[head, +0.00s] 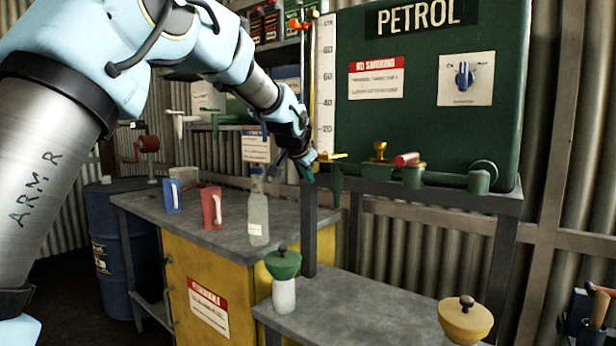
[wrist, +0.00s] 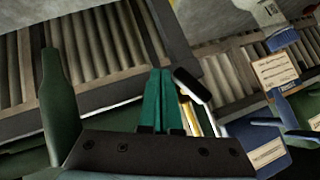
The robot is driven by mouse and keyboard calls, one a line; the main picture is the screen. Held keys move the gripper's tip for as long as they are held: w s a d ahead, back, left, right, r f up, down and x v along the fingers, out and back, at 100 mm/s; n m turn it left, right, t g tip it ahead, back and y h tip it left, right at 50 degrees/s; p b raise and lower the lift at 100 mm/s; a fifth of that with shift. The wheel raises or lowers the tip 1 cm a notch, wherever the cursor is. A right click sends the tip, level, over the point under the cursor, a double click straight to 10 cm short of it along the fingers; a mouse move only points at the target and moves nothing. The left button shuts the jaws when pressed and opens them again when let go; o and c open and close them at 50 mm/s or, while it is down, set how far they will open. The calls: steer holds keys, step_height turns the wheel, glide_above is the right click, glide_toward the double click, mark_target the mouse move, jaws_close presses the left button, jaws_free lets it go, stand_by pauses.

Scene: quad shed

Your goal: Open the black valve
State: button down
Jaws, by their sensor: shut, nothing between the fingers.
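My gripper (head: 308,163) is at the lower left corner of the green petrol tank (head: 430,125) in the head view. In the wrist view its two teal fingers (wrist: 159,75) are together, with nothing between them. A black rounded handle (wrist: 192,85), which looks like the black valve's, is just right of the fingers in the wrist view. I cannot tell whether they touch. In the head view I cannot make out the black valve clearly; my gripper may hide it. A yellow-handled valve (head: 333,156), a brass-knobbed valve (head: 380,151) and a red-handled valve (head: 407,159) sit along the tank's bottom.
A grey-topped bench (head: 190,206) left of the tank holds a blue jug (head: 172,196), a red jug (head: 211,207) and a clear bottle (head: 258,219). A lower bench (head: 360,312) in front holds a green-capped jar (head: 284,280) and a yellow lidded pot (head: 466,319).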

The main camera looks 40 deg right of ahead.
steer(key=shift+w, duration=0.1)
stand_by(0.4)
steer(key=shift+w+a+r+p, duration=0.1)
steer(key=shift+w+r+p, duration=0.45)
steer(key=shift+w, duration=0.25)
steer(key=shift+r, duration=0.1)
steer(key=f+b+v, duration=0.1)
steer(key=b+v, duration=0.2)
steer(key=v, duration=0.7)
steer(key=shift+s+a, duration=0.25)
steer(key=shift+s, duration=0.15)
